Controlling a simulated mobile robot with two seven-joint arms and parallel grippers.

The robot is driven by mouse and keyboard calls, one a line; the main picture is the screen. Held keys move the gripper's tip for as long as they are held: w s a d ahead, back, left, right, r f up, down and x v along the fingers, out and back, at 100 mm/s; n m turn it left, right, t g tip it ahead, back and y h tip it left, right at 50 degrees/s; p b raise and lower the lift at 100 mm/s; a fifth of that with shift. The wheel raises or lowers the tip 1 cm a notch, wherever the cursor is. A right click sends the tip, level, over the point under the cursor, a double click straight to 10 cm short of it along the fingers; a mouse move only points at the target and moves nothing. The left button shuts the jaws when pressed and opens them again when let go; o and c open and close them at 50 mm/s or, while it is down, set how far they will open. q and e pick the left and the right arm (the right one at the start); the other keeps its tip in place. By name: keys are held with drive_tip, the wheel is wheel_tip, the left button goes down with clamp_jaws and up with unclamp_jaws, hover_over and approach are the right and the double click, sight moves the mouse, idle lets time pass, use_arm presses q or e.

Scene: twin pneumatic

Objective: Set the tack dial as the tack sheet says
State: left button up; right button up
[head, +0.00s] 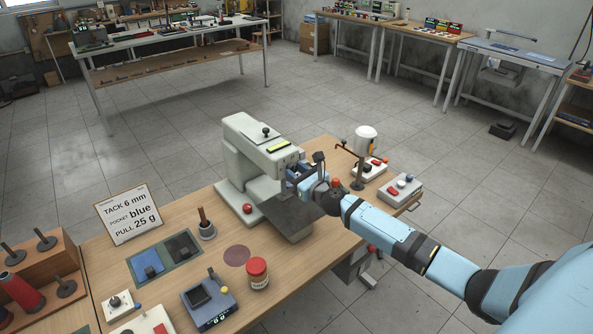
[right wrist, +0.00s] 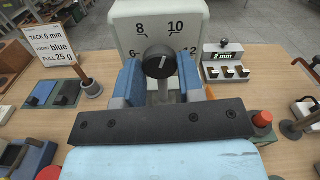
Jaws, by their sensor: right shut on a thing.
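The tack sheet (head: 130,214) stands at the left of the bench and reads TACK 6 mm, POCKET blue, PULL 25 g; it also shows in the right wrist view (right wrist: 53,38). The tack dial's black knob (right wrist: 157,61) is on the pale machine's (head: 248,142) end face, with 6, 8, 10 and 12 around it. Its white mark points up and slightly right, between 8 and 10. My right gripper (head: 303,173) is shut on the knob, its blue fingers on either side of it. My left gripper is out of view.
A small box (right wrist: 226,62) with a display reading 2 mm stands right of the machine. A white cup (head: 366,139) and a grey button box (head: 399,188) are to the machine's right. A red-lidded jar (head: 258,273) and blue and dark pockets (head: 164,259) are at the front.

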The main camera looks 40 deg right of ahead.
drive_tip(key=n+p, duration=0.1)
drive_tip(key=n, duration=0.2)
drive_tip(key=shift+n, duration=0.3)
drive_tip(key=n, duration=0.4)
drive_tip(key=shift+f, duration=0.1)
drive_tip(key=shift+n, duration=1)
drive_tip(key=n, duration=1.1)
drive_tip(key=shift+n, duration=0.4)
drive_tip(key=o, duration=0.9)
